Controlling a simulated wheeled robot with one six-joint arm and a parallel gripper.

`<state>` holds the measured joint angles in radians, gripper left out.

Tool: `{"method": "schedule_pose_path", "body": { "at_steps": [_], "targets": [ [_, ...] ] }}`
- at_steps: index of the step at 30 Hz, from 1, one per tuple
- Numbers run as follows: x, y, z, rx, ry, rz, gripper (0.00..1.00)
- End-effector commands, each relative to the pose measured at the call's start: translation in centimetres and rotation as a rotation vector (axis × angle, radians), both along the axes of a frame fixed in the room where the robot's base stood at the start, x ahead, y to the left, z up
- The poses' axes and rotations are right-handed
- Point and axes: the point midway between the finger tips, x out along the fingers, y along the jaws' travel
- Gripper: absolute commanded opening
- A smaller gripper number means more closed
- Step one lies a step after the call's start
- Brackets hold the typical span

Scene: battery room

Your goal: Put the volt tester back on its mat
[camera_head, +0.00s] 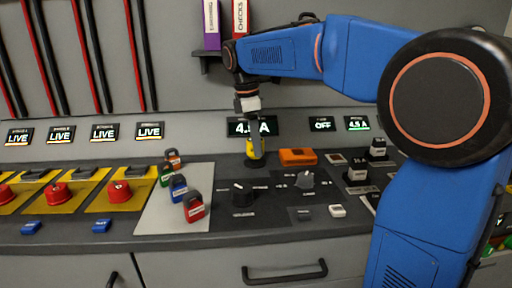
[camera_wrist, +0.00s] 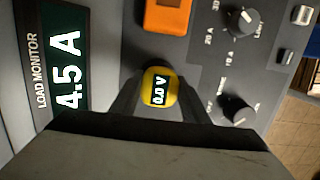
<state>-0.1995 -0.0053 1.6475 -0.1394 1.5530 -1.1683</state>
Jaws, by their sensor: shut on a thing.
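The volt tester (camera_head: 253,148) is yellow and upright between the fingers of my gripper (camera_head: 254,136), low over the back of the dark worktop. In the wrist view the tester (camera_wrist: 158,88) shows a "0.0 V" display, and my gripper (camera_wrist: 157,100) is shut on it from both sides. A dark round patch (camera_head: 254,163) lies right below the tester in the head view; I cannot tell whether it is the mat, or whether the tester touches it.
An orange box (camera_head: 297,157) sits just right of the tester. Several coloured padlocks (camera_head: 193,207) stand on a pale plate (camera_head: 155,215) at left. The load monitor (camera_head: 236,128) is behind.

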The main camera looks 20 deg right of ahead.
Motion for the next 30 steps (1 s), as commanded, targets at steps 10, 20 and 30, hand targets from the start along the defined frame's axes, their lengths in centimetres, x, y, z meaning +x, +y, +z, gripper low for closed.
{"method": "schedule_pose_path", "body": {
  "at_steps": [10,20,30],
  "targets": [
    [0.4,-0.1,-1.6,0.0,0.0,0.0,0.24],
    [0.4,-0.1,-1.9,0.0,0.0,0.0,0.6],
    [0.4,0.0,-1.4,0.0,-0.001,0.0,0.6]
  ]
}}
